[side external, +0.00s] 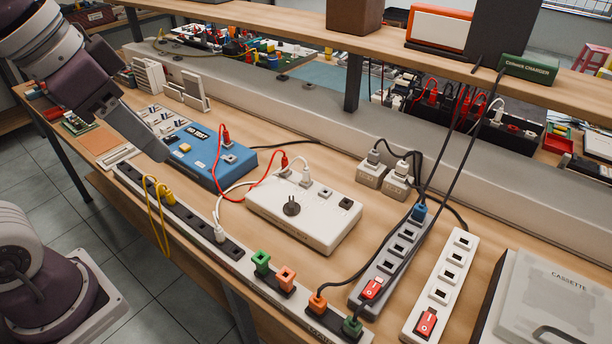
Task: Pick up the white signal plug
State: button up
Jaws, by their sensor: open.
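A white plug (305,177) stands upright in the back edge of the white box (325,233), beside a red plug (284,161). Another white plug (219,234) stands in the long grey socket strip (194,222), with a white cable running up towards the white box. I cannot tell which one is the signal plug. My gripper (158,153) is at the upper left, above the near left part of the blue box (207,157), tilted down to the right. It is open and apart from both white plugs; its fingers overlap in this view.
Red cables arch between the blue and white boxes. A yellow cable (158,220) loops over the bench edge. Green and orange plugs stand in the strip's near end. Two power strips (445,270) and a cassette unit (555,305) fill the right. A shelf (300,18) spans above the back.

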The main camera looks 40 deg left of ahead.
jog(key=w+m+g, duration=0.2)
jog(key=w+m, duration=0.2)
jog(key=w, duration=0.9)
jog(key=m+g, duration=0.3)
jog(key=m, duration=0.8)
send_over(306, 170)
notch_tip(306, 170, down, 18)
jog(key=f, duration=0.1)
jog(key=shift+m+y, duration=0.3)
jog(key=shift+m, duration=0.1)
notch_tip(306, 170, down, 8)
jog(key=shift+r, duration=0.1)
jog(key=shift+f, duration=0.4)
grip_shut()
